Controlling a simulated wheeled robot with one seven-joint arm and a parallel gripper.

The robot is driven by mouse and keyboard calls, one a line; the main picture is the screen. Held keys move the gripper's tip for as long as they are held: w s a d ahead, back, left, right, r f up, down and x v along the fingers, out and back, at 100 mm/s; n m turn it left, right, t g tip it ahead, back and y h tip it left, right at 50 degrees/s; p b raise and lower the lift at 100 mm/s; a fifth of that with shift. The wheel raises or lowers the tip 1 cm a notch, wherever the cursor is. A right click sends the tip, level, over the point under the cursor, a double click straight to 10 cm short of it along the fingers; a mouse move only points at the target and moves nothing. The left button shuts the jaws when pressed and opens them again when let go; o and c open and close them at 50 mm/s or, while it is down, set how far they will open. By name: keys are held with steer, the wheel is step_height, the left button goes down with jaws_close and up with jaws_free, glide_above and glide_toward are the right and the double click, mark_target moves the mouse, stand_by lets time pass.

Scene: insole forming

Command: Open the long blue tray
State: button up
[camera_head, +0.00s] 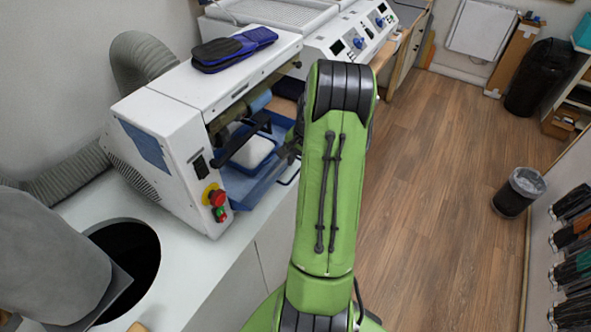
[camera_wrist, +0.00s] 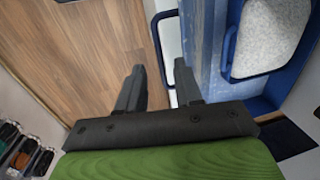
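The long blue tray (camera_head: 248,190) sits low in the front of the white machine (camera_head: 165,130), with a pale block on it. In the wrist view the tray (camera_wrist: 213,55) runs along the right side. A thin dark handle loop (camera_wrist: 155,38) stands out from its front edge. My gripper (camera_wrist: 159,68) is open, its two fingers apart. In the picture the handle's lower end lies between the fingertips; I cannot tell whether they touch it. In the head view my gripper (camera_head: 289,148) is at the tray's front, mostly hidden behind my green arm.
A second dark blue handle (camera_wrist: 228,50) stands beside a pale padded piece (camera_wrist: 272,38). A blue and black insole pair (camera_head: 232,48) lies on top of the machine. Red and green buttons (camera_head: 218,203) are on its front.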

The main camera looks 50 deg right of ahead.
mark_target(295, 174)
steer(key=f, duration=0.3)
steer(key=shift+w+f, duration=0.4)
steer(key=shift+r, duration=0.1)
jaws_close()
stand_by(1.0)
